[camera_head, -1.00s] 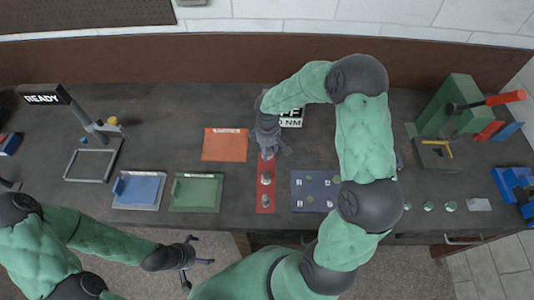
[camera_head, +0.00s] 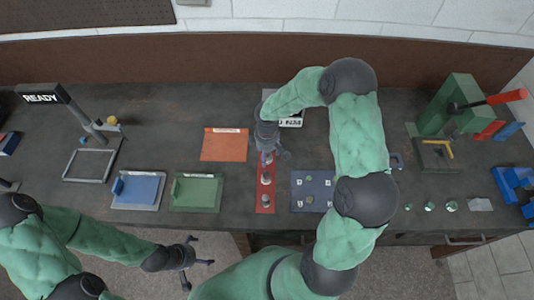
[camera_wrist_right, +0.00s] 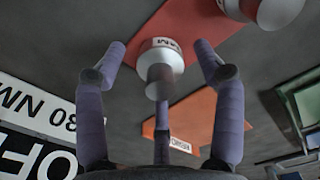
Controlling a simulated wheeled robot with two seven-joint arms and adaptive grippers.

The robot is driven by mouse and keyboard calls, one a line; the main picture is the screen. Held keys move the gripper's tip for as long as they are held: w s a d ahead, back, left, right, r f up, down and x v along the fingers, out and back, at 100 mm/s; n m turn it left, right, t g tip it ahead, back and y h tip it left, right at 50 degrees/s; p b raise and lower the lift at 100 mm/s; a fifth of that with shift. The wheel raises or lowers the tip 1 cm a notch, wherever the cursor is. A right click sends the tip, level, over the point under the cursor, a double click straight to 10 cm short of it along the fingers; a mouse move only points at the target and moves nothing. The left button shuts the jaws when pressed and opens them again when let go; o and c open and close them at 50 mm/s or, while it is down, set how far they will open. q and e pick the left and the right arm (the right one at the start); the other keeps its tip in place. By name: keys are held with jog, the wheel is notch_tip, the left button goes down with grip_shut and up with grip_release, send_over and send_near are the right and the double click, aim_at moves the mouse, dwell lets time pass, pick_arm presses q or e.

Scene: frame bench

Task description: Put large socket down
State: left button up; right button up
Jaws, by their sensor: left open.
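A silver socket with a white labelled band (camera_wrist_right: 160,60) stands at the near end of the red strip (camera_wrist_right: 195,25) in the right wrist view. I take it for the large socket. My right gripper (camera_wrist_right: 161,60) is open, with its fingers around the socket and gaps on both sides. In the head view my right gripper (camera_head: 267,152) is over the far end of the red strip (camera_head: 265,207) and mostly hides this socket. Two other sockets (camera_head: 265,179) stand further along the strip. My left gripper (camera_head: 198,262) is open and empty in front of the bench.
An orange mat (camera_head: 224,145) lies left of the strip. Blue (camera_head: 138,188) and green (camera_head: 196,193) trays are front left, and a dark blue plate (camera_head: 312,190) is right. A black-and-white sign (camera_head: 292,119) stands close behind my right gripper.

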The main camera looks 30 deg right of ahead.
jog(key=shift+r, duration=0.35)
notch_tip(320, 180, up, 12)
jog(key=p, duration=0.1)
jog(key=shift+f, duration=0.2)
dwell(0.4)
